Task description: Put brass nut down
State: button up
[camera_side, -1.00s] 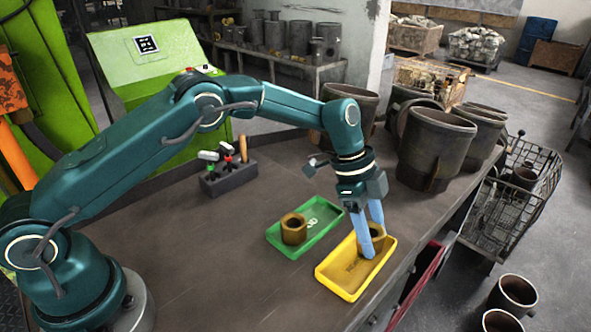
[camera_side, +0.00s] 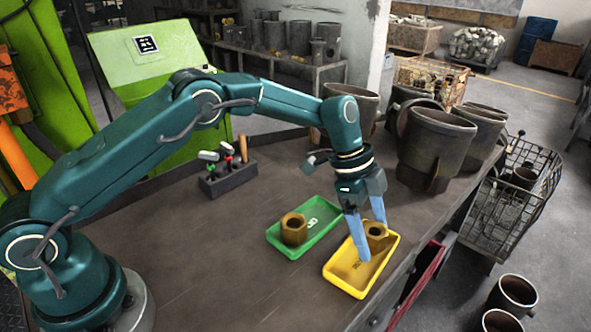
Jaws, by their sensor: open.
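A brass nut (camera_side: 376,232) sits in the yellow tray (camera_side: 346,278), toward its far end. My gripper (camera_side: 373,242) is open over this tray, with its blue fingers pointing down and spread apart around the nut. The near finger stands left of the nut and hides part of it. I cannot tell whether either finger touches the nut. A second brass nut (camera_side: 293,231) stands in the green tray (camera_side: 318,220), left of the yellow one.
A dark holder with tools (camera_side: 228,177) stands at the back left of the table (camera_side: 200,265). Large metal vessels (camera_side: 433,150) stand at the back right. The table's right edge runs close past the yellow tray. The table's front middle is clear.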

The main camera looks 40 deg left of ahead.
jog(key=s+a+r+n+t+y, duration=0.1)
jog(key=s+a+r+n, duration=0.15)
jog(key=r, duration=0.55)
jog(key=s+a+r+n, duration=0.1)
jog(key=s+a+r, duration=0.1)
jog(key=a+r, duration=0.35)
jog(key=s+a+n+t+y, duration=0.1)
jog(key=s+a+n+t, duration=0.1)
jog(key=s+n, duration=0.4)
jog(key=s+a+n+t+y, duration=0.1)
jog(key=s+a+n, duration=0.3)
jog(key=s, duration=0.9)
jog(key=shift+s+a+n+t+y, duration=0.25)
jog(key=shift+a+n+t+y, duration=0.15)
jog(key=shift+n+y, duration=0.6)
